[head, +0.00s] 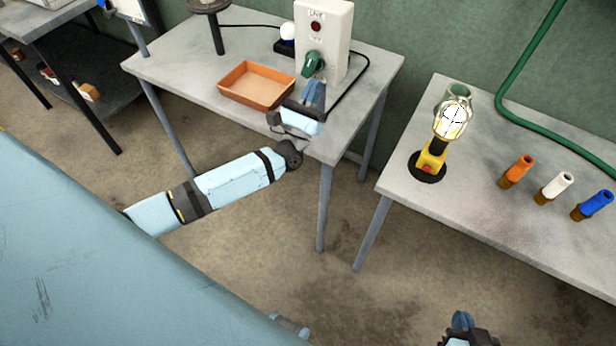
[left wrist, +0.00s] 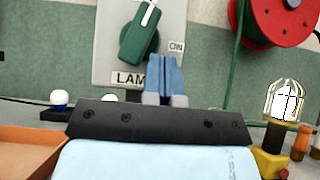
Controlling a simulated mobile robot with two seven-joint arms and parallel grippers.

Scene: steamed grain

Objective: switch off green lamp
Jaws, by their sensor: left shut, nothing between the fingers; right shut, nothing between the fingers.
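A white switch box (head: 338,40) stands at the back of the left table, with a red round light on top and a green rotary knob (head: 313,63). In the left wrist view the knob (left wrist: 139,38) has a white mark tilted up and right, with ON at its right and LAM below. My left gripper (head: 314,92) is shut and empty, just in front of the box below the knob; contact cannot be told. A caged yellow work lamp (head: 432,158) on the right table glows white. My right gripper (head: 461,320) is shut and empty at the bottom edge.
An orange tray (head: 257,102) lies left of my left gripper. A small white bulb (head: 288,31) on a black base and a black cable are beside the box. Orange, white and blue cylinders (head: 595,204) stand right of the lamp. A red reel (left wrist: 262,40) hangs behind.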

